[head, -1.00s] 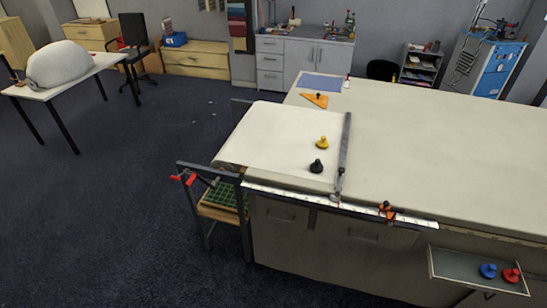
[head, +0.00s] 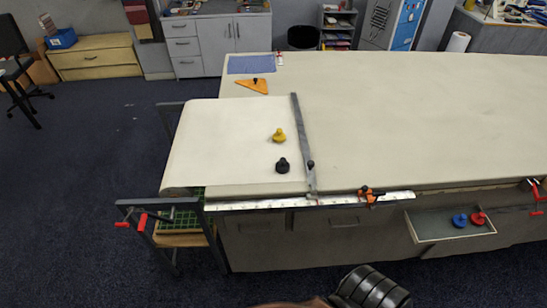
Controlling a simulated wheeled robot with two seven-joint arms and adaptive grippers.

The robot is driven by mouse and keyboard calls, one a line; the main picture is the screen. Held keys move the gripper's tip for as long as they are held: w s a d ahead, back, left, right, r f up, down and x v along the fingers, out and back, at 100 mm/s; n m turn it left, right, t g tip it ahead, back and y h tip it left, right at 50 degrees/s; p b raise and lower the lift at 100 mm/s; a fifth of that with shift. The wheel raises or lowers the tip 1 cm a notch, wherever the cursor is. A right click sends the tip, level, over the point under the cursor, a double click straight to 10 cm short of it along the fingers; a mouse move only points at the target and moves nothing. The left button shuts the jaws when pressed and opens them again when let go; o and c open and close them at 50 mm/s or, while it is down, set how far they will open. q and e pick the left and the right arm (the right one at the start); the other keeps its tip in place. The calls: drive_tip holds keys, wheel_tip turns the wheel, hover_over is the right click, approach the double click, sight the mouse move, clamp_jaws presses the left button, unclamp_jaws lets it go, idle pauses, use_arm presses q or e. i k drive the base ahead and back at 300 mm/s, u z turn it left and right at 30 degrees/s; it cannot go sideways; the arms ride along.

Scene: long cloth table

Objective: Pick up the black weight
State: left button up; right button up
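The black weight (head: 282,165) is a small knobbed piece standing upright on the pale cloth (head: 225,140) at the left end of the long table. A yellow weight (head: 279,135) of the same shape stands just behind it. A grey metal bar (head: 302,140) lies on the cloth to the right of both weights, apart from them.
A metal ruler (head: 250,204) and an orange clamp (head: 370,196) run along the front edge. A blue weight (head: 460,220) and a red weight (head: 479,218) sit in a tray (head: 430,236). An orange triangle (head: 252,86) lies behind. The table's right side is clear.

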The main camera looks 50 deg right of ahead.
sight(282, 166)
drive_tip(key=z, duration=0.4)
drive_tip(key=i, duration=0.8)
drive_tip(key=z, duration=0.55)
